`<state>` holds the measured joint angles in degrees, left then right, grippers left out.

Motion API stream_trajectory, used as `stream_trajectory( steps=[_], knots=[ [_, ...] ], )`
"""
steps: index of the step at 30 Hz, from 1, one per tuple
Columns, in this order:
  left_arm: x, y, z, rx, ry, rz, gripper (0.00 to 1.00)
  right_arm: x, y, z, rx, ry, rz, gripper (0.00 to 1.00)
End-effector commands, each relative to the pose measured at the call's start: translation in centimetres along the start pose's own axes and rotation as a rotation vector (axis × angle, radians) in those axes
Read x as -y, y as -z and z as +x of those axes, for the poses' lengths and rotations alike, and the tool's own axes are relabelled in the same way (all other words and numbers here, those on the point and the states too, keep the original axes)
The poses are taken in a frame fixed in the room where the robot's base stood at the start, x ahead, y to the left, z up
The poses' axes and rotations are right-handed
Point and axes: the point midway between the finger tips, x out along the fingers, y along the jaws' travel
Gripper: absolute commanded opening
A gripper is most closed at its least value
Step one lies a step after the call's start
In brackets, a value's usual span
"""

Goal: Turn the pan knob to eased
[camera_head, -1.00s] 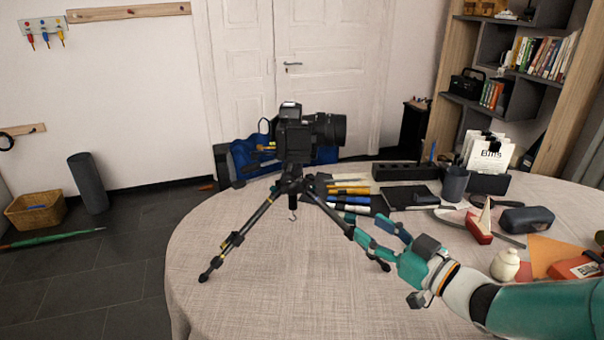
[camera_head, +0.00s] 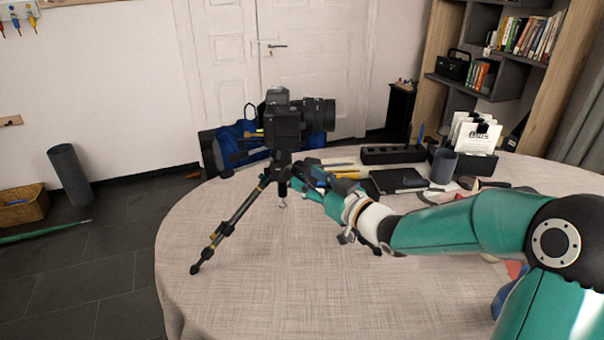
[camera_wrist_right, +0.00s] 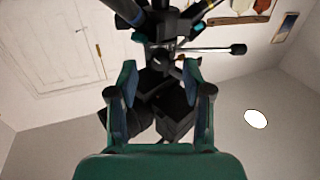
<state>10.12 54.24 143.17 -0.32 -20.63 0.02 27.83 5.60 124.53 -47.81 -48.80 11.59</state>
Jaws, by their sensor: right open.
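A black camera (camera_head: 284,124) with a long lens pointing right sits on a small black tripod (camera_head: 236,220) on the table. My right gripper (camera_head: 300,178) is at the tripod's head, just below the camera, and hides part of the tripod's right side. In the right wrist view the two fingers of my right gripper (camera_wrist_right: 158,82) are open, with the dark tripod head (camera_wrist_right: 160,28) beyond and between them and the camera body (camera_wrist_right: 172,108) below. I cannot make out the pan knob for certain. My left gripper is not in view.
The round cloth-covered table (camera_head: 260,290) is clear at the front and left. A black organiser (camera_head: 393,153), a black pad (camera_head: 398,180), a dark cup (camera_head: 444,166) and a card holder (camera_head: 474,150) stand behind and right of my right arm.

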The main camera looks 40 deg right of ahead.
Motion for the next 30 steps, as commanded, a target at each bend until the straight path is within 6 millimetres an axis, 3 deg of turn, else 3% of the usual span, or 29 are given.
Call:
stream_trajectory(
  steps=[6,17,26,30],
  knots=[
    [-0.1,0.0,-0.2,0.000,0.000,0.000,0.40,0.0,0.0,2.4,0.000,0.000,0.000,0.50],
    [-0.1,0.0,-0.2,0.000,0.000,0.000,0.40,-0.1,0.0,2.8,0.000,-0.001,0.000,0.50],
    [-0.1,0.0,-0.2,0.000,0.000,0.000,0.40,-0.1,0.0,2.8,0.000,-0.002,0.000,0.01],
    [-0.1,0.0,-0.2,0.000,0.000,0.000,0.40,-0.1,0.0,2.8,0.000,-0.002,0.000,0.00]
  ],
)
